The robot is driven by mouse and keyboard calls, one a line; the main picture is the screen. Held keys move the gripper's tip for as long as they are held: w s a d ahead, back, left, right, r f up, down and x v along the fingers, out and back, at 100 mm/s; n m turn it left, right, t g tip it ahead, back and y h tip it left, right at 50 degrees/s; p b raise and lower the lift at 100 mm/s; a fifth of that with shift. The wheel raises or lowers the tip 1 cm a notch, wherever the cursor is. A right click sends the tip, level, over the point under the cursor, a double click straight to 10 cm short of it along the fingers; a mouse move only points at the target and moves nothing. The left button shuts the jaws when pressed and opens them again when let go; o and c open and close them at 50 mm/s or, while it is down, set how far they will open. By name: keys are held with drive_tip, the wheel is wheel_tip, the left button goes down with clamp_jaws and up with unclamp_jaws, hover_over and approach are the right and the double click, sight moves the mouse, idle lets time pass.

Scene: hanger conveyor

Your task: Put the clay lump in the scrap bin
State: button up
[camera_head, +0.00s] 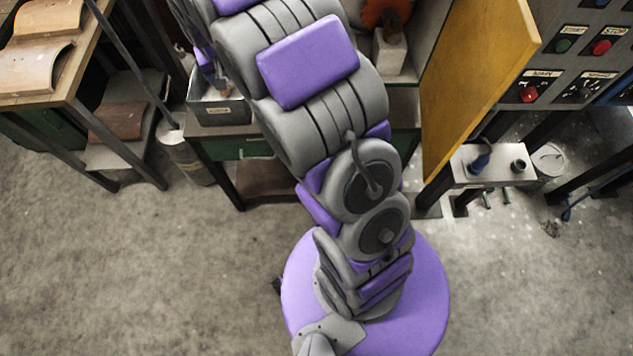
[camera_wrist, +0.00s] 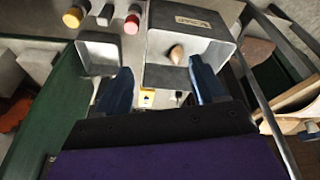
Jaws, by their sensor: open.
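A grey bin with a label, seemingly the scrap bin (camera_head: 222,112), stands on the bench in the head view. In the wrist view the labelled grey bin (camera_wrist: 221,52) opens just beyond my fingertips. A small tan lump (camera_wrist: 177,54), seemingly the clay lump, shows inside the bin's walls. My gripper (camera_wrist: 160,64) is open, its two blue fingers apart with nothing seen between them. In the head view my arm's end is at the bin's upper edge, and my fingers are mostly hidden.
A second grey box (camera_wrist: 99,52) stands left of the bin in the wrist view, with a yellow-ended cylinder (camera_wrist: 73,17) and a red-ended cylinder (camera_wrist: 131,23) nearby. A yellow board (camera_head: 475,75) stands right of my arm. A table with curved tiles (camera_head: 35,70) stands at the left.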

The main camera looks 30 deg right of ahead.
drive_tip(key=s+r+n+g, duration=0.1)
drive_tip(key=s+r, duration=0.3)
drive_tip(key=s, duration=1.7)
drive_tip(key=s+a+r+n+g+y, duration=0.1)
drive_tip(key=s+r+g, duration=0.2)
drive_tip(key=s, duration=1.8)
wheel_tip(320, 180, up, 2)
drive_tip(key=shift+s+a+g, duration=0.25)
drive_tip(key=shift+g, duration=0.15)
drive_tip(key=shift+c, duration=0.4)
